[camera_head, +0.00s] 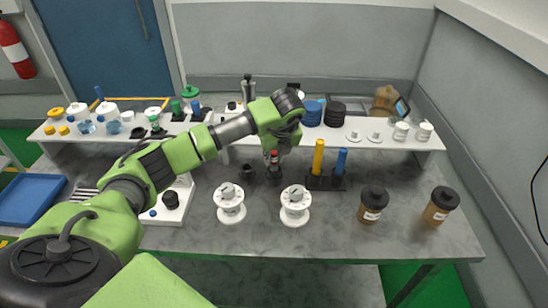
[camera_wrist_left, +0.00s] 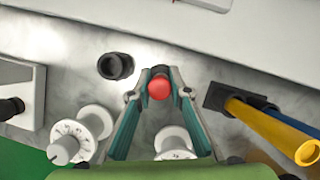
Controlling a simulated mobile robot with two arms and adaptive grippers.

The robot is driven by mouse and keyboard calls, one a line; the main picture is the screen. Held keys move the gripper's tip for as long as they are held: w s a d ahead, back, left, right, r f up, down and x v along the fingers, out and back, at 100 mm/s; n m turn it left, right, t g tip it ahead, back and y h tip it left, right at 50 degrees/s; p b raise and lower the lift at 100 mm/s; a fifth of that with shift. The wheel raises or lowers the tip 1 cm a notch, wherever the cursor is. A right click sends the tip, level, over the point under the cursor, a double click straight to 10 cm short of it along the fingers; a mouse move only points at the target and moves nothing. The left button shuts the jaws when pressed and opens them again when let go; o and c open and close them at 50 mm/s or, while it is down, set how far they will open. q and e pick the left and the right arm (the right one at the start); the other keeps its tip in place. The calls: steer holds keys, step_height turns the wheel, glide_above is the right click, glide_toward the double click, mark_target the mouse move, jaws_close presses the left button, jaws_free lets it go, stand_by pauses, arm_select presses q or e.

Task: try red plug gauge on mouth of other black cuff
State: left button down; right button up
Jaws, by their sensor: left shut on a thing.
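My left gripper (camera_head: 274,155) comes down over the middle of the table, shut on the red plug gauge (camera_head: 274,154). In the left wrist view the red round end of the gauge (camera_wrist_left: 159,89) sits between the tips of the gripper (camera_wrist_left: 160,84). One black cuff (camera_head: 273,178) stands directly below the gauge in the head view. Whether the gauge touches its mouth or is inside it, I cannot tell. A second black cuff (camera_head: 247,172) stands just to the left, with its open mouth showing in the left wrist view (camera_wrist_left: 116,66). My right gripper is not in view.
Two white flanged parts (camera_head: 230,203) (camera_head: 295,205) stand in front of the cuffs. A black holder with a yellow rod (camera_head: 318,157) and a blue rod (camera_head: 340,162) is to the right. Brown jars (camera_head: 372,204) stand farther right. A raised white shelf (camera_head: 360,138) runs behind.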

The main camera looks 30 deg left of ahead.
arm_select(q)
steer(key=shift+s+f, duration=0.1)
stand_by(0.5)
steer(key=shift+r+p, duration=1.75)
steer(key=shift+r, duration=1.8)
